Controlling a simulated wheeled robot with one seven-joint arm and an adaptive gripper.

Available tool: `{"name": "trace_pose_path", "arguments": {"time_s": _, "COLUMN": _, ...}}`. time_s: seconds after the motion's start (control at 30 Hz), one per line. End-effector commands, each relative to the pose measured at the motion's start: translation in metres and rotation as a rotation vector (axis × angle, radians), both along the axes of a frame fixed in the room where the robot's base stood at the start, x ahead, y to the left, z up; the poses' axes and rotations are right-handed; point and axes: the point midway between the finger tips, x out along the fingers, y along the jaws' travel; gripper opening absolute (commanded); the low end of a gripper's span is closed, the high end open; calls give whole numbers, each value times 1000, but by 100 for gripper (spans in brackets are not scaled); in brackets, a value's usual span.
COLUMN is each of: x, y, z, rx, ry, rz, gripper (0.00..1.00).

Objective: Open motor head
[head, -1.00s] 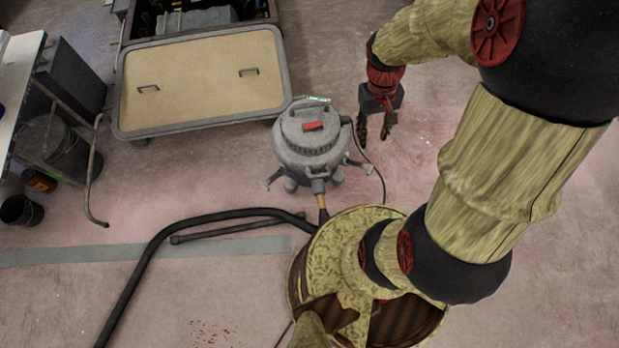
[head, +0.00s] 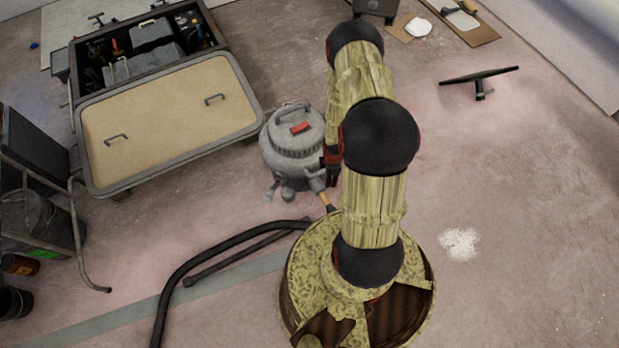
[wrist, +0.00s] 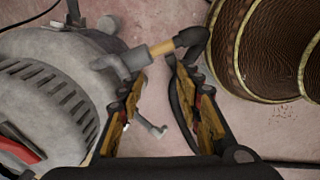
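The grey shop vacuum (head: 293,145) stands upright on the floor, left of my arm in the head view. Its motor head (head: 302,117) sits on top, with a carry handle and a red switch. In the wrist view the vacuum (wrist: 45,85) fills the left side, with the red switch (wrist: 18,148) at the lower left. My gripper (wrist: 155,72) is open and empty beside the vacuum. The vacuum's hose fitting (wrist: 125,62), with a tan section, lies beyond the fingertips; I cannot tell whether they touch it. In the head view my arm partly hides the gripper.
A black hose (head: 190,265) curves over the floor at the front left. A tan-lidded chest (head: 170,120) stands behind and left of the vacuum, with an open tool bin (head: 140,50) behind it. A black floor nozzle (head: 480,78) lies right. Floor right of my arm is mostly clear.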

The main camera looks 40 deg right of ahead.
Motion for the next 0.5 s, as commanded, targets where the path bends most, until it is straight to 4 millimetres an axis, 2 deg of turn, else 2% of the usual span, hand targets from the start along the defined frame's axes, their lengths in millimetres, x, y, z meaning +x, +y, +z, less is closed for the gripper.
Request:
{"name": "trace_pose_path", "arguments": {"time_s": 0.03, "x": 17, "y": -7, "z": 2, "rx": -17, "ry": -45, "rz": 68, "gripper": 35}}
{"name": "trace_pose_path", "arguments": {"time_s": 0.13, "x": 40, "y": -14, "z": 5, "rx": -45, "ry": -110, "rz": 197, "gripper": 35}}
{"name": "trace_pose_path", "arguments": {"time_s": 0.37, "x": 52, "y": -15, "z": 6, "rx": -71, "ry": -153, "rz": 346, "gripper": 35}}
{"name": "trace_pose_path", "arguments": {"time_s": 0.5, "x": 54, "y": -15, "z": -8, "rx": -71, "ry": -150, "rz": 354, "gripper": 35}}
